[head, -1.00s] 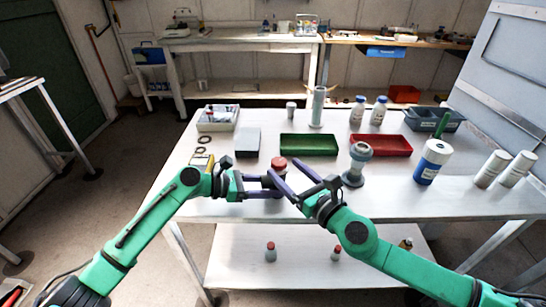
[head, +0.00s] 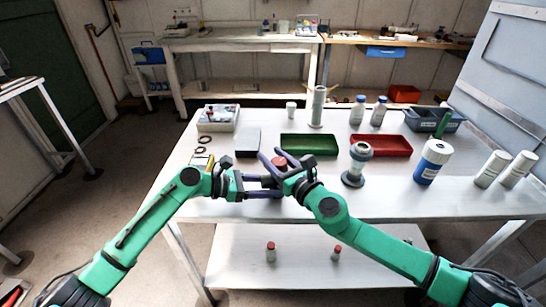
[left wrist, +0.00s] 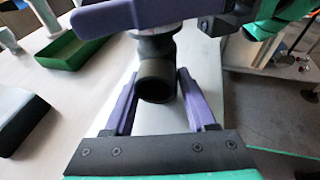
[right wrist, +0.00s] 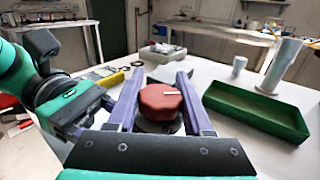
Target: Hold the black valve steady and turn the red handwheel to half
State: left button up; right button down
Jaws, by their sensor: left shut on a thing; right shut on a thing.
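The red handwheel (head: 279,163) tops the valve near the table's front edge. In the right wrist view the handwheel (right wrist: 160,104) is faceted, with a short white mark on its top pointing right. My right gripper (right wrist: 161,80) is shut on it, one finger on each side. The black valve body (left wrist: 156,82) shows in the left wrist view, with my left gripper (left wrist: 157,75) shut on it, fingers on both sides. In the head view the valve body is mostly hidden by my grippers.
A green tray (head: 309,151) and a red tray (head: 381,154) lie behind the valve. A grey flanged fitting (head: 359,166) stands to the right. A blue-and-white bottle (head: 431,162) stands farther right. The front right tabletop is clear.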

aim_at(284, 159)
jog(key=shift+r, duration=0.15)
